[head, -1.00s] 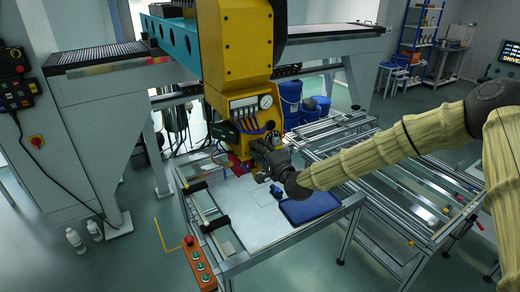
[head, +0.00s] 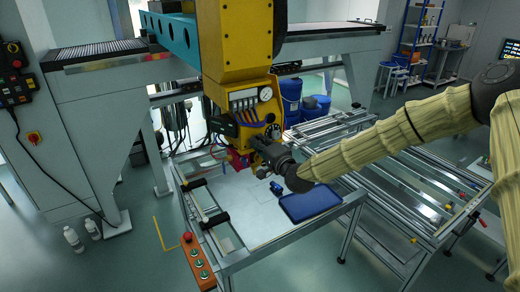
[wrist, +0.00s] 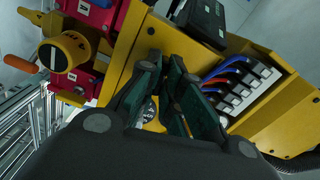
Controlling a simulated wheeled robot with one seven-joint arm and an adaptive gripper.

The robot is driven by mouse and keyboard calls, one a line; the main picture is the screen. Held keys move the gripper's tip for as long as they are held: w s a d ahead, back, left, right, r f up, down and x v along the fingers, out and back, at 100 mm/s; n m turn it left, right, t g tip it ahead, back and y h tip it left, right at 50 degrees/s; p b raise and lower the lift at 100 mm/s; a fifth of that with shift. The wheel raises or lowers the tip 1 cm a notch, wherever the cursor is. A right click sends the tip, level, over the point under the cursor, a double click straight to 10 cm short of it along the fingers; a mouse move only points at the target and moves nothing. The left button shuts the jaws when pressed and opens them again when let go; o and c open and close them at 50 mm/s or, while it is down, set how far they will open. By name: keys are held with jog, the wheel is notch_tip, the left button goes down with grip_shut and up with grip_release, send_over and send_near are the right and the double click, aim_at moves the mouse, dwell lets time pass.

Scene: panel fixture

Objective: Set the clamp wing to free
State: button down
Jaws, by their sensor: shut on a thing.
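My gripper (wrist: 172,108) is at the front of the yellow machine head (head: 240,110), its dark green fingers closed in on the clamp wing. The wing is mostly hidden between the fingers, so its angle cannot be read. A dark round face with markings (wrist: 150,112) shows partly behind the left finger in the wrist view. In the head view my gripper (head: 258,150) covers the spot just below and right of the small hoses.
A yellow knob (wrist: 62,55) and red blocks (wrist: 92,12) are left of my fingers; coloured hoses with white fittings (wrist: 235,90) are to the right. A pressure gauge (head: 265,94) is above. A blue tray (head: 310,203) lies on the bench below.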

jog(key=shift+f+n+b, duration=0.1)
jog(key=shift+n+b, duration=7.7)
jog(key=shift+b, duration=0.4)
jog(key=c, duration=1.6)
grip_release()
jog(key=shift+w, duration=0.1)
jog(key=shift+d, duration=0.1)
jog(key=v, duration=1.2)
